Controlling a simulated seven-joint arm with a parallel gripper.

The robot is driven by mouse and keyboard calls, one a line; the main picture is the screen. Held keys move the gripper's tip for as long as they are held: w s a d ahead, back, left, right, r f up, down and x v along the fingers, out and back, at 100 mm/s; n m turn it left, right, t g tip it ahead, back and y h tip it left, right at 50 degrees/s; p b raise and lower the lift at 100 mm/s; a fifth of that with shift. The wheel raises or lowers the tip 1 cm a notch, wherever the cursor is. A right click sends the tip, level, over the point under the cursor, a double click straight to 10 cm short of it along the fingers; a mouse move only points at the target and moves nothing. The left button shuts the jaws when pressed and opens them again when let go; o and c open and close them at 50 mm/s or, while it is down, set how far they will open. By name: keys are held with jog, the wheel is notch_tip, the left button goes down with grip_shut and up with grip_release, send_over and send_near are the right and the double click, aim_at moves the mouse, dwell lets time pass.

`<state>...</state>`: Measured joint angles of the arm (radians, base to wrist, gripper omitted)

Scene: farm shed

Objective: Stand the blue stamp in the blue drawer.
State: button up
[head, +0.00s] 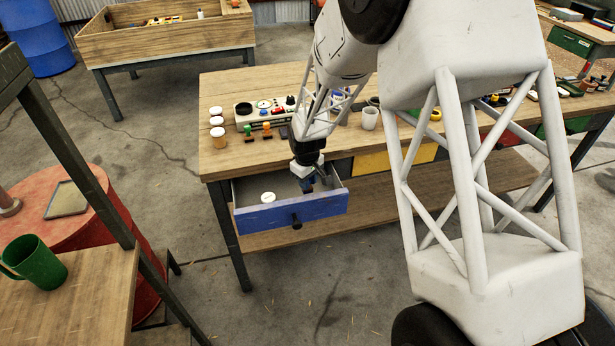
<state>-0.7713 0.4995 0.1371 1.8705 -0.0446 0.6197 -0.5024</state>
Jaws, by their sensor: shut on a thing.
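The blue drawer (275,218) is pulled out from the near left of the workbench, with its dark knob facing me. My gripper (308,177) points down at the right part of the drawer and is shut on the blue stamp (307,186). The stamp is small, dark and blue in the head view, and partly hidden by the gripper. I cannot tell whether its base touches the drawer floor. A white round object (268,197) lies in the drawer, left of the stamp.
On the workbench (222,162) stand white-lidded jars (217,132), a green stamp (248,133), an orange stamp (267,131), a control panel (262,112) and a pale cup (370,118). A yellow drawer (385,158) is shut, right of the blue one. Floor before the open drawer is clear.

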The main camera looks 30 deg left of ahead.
jog(key=shift+f, duration=2.15)
jog(key=shift+f, duration=0.4)
dwell(1.0)
jog(key=o, duration=1.4)
jog(key=shift+r, duration=0.2)
jog(key=shift+r, duration=3.8)
